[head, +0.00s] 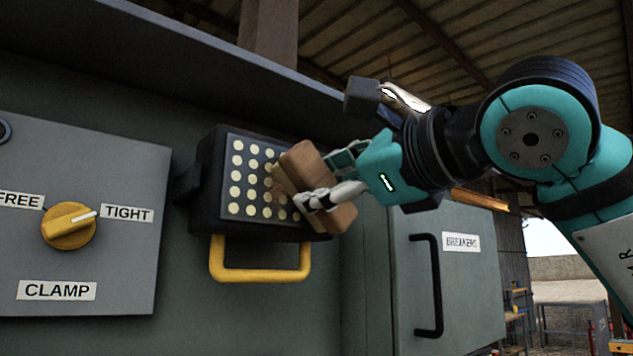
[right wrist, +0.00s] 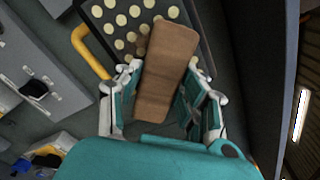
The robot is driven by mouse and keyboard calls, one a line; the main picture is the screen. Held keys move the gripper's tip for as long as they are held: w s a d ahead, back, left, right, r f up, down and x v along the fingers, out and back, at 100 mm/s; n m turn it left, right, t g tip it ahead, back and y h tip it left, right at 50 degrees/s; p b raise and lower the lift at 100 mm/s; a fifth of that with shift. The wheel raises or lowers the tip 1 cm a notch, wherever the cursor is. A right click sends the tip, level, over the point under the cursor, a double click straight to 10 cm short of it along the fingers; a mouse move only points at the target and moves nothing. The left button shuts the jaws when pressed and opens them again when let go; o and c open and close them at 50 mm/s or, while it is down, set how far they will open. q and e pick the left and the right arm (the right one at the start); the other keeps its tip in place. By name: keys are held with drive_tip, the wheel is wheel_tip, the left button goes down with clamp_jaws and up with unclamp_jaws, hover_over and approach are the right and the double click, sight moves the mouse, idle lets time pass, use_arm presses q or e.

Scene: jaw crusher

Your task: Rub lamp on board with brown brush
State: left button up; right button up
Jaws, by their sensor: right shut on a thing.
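The lamp (head: 238,222) is a black box with rows of round pale LEDs and a yellow handle, mounted on the grey-green board (head: 185,280). A brownish smudge shows on some LEDs close to the brush. The brown brush (head: 318,185) is a block with a lighter bristle side facing the lamp. My right gripper (head: 325,195) is shut on the brush and holds it at the lamp's right side. I cannot tell for sure whether the bristles touch. In the right wrist view the brush (right wrist: 167,72) sits between the fingers, partly over the lamp (right wrist: 120,25). My left gripper is out of view.
A clamp panel (head: 75,170) with a yellow knob (head: 68,226) pointing toward TIGHT is at the left. A breakers cabinet door (head: 470,285) with a black handle (head: 428,285) is at the lower right. A ledge (head: 200,45) overhangs the board.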

sight(305, 170)
drive_tip(key=shift+w+d, duration=1.1)
drive_tip(key=shift+d, duration=0.15)
drive_tip(key=shift+s+a+b, duration=0.35)
drive_tip(key=shift+s+a, duration=0.7)
drive_tip(key=shift+a, duration=0.3)
drive_tip(key=shift+s+a+b, duration=0.35)
drive_tip(key=shift+s+a, duration=0.65)
drive_tip(key=shift+a, duration=0.35)
drive_tip(key=shift+s+a, duration=0.35)
drive_tip(key=shift+a, duration=0.2)
drive_tip(key=shift+r, duration=0.15)
drive_tip(key=shift+r+p, duration=0.35)
drive_tip(key=shift+r, duration=0.1)
drive_tip(key=shift+w+d, duration=0.5)
drive_tip(key=shift+d, duration=0.2)
drive_tip(key=shift+w+d, duration=0.6)
drive_tip(key=shift+d, duration=0.25)
drive_tip(key=shift+w+d, duration=0.65)
drive_tip(key=shift+d, duration=0.2)
drive_tip(key=shift+w+d, duration=0.6)
drive_tip(key=shift+d, duration=0.25)
drive_tip(key=shift+s+a+b, duration=0.2)
drive_tip(key=shift+s+a, duration=0.6)
drive_tip(key=shift+a, duration=0.3)
drive_tip(key=shift+s+a+b, duration=0.25)
drive_tip(key=shift+s+a, duration=0.55)
drive_tip(key=shift+a, duration=0.3)
drive_tip(key=shift+s+a+b, duration=0.2)
drive_tip(key=shift+s+a, duration=0.6)
drive_tip(key=shift+a, duration=0.3)
